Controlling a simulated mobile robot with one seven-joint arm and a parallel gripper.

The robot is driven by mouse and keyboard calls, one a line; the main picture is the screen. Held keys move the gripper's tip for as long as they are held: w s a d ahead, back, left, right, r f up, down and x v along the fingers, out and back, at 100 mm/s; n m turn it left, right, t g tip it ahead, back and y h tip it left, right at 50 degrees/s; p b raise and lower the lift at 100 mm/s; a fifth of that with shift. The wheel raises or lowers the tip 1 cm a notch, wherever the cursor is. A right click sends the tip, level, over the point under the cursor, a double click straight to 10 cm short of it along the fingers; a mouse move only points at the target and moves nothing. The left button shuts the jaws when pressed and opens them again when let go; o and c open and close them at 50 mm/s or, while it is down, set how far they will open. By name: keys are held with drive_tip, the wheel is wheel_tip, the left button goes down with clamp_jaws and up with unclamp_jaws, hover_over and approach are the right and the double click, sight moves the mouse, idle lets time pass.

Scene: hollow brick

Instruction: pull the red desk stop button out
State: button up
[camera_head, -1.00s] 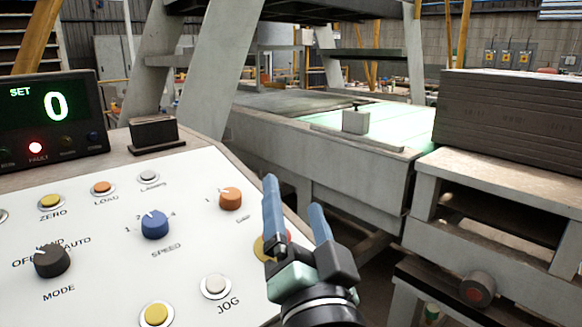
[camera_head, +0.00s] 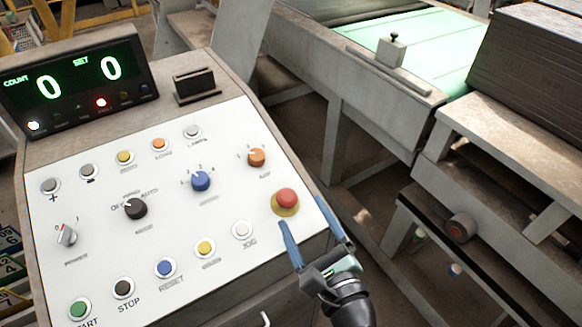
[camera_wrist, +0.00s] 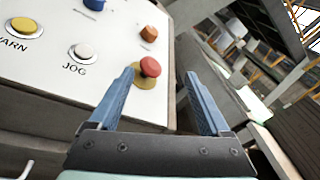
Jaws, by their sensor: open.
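The red stop button (camera_head: 287,198) has a mushroom head on a yellow base, at the right edge of the white desk panel. It also shows in the wrist view (camera_wrist: 150,67), just right of the left finger's tip. My gripper (camera_head: 303,215) is open, with its two blue fingers apart and nothing between them. In the head view it is just below and right of the button. In the wrist view the fingertips (camera_wrist: 160,72) point toward the panel's right edge, and the button lies nearer the left finger. I cannot tell whether that finger touches the base.
The white panel (camera_head: 100,200) carries several other buttons and knobs, among them the white JOG button (camera_head: 242,230) and an orange knob (camera_head: 257,157) near the stop button. A display box (camera_head: 80,80) stands behind. A grey machine frame (camera_head: 370,85) is to the right, past a gap.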

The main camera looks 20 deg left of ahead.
sight(283, 189)
drive_tip(key=w+a+m, duration=0.2)
drive_tip(key=w+a+f+m+p, duration=0.1)
drive_tip(key=w+a+m, duration=0.1)
drive_tip(key=w, duration=0.1)
drive_tip(key=w+a+f+m+t+p, duration=0.1)
drive_tip(key=w+a+m, duration=0.1)
drive_tip(key=a, duration=0.1)
drive_tip(key=shift+w+a+f+m, duration=0.1)
drive_tip(key=shift+w+f+m, duration=0.05)
drive_tip(key=shift+w+m, duration=0.2)
drive_tip(key=shift+s, duration=0.1)
clamp_jaws()
idle(0.4)
